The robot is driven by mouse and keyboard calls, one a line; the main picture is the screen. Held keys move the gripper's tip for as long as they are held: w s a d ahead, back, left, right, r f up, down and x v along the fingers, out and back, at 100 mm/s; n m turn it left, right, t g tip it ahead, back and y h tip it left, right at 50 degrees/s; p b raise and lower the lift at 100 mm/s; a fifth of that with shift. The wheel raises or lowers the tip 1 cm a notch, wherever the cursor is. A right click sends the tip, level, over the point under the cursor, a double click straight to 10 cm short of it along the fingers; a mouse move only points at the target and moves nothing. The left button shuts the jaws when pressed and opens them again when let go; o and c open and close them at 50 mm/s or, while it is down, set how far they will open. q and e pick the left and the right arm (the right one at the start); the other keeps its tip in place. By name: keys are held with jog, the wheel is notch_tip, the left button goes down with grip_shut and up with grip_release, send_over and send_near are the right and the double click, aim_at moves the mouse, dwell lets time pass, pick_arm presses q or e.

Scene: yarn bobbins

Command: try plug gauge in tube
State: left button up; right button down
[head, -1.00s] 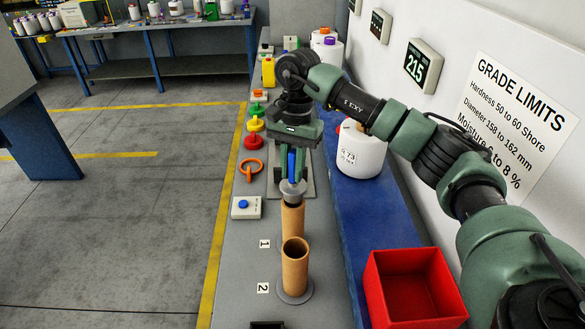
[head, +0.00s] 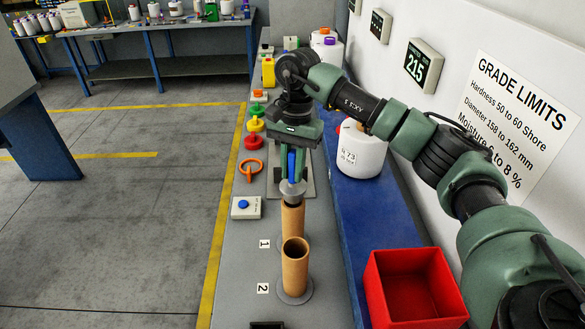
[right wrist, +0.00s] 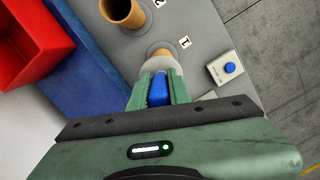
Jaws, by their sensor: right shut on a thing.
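My right gripper (head: 291,178) is shut on the blue handle of the plug gauge (head: 292,191), whose pale grey end points down. The gauge is upright over the brown tube at label 1 (head: 292,222). Its grey end overlaps the tube's mouth; I cannot tell whether any of it is inside. In the right wrist view the blue handle (right wrist: 158,90) sits between the green fingers, and the grey end hides most of that tube. The second brown tube at label 2 (head: 295,270) stands nearer, upright with its top open. My left gripper is out of view.
A red bin (head: 410,290) stands at the front right, near the blue strip (head: 375,222). A white bobbin (head: 361,152) stands behind it.

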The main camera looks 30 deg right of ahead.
aim_at(292, 152)
jog(key=shift+s+f+b, duration=0.1)
jog(key=shift+f+b, duration=0.5)
jog(key=shift+f, duration=0.25)
dwell(0.7)
jog(key=shift+r, duration=0.2)
jog(key=shift+r+p, duration=0.45)
jog(key=shift+r, duration=0.05)
jog(key=shift+r+p, duration=1.7)
jog(key=shift+r, duration=1.45)
jog(key=shift+f, duration=0.15)
jog(key=shift+f+b, duration=2.1)
jog(key=shift+f, duration=0.7)
jog(key=shift+f+b, duration=0.65)
jog(key=shift+f, duration=0.25)
jog(key=shift+r, duration=0.1)
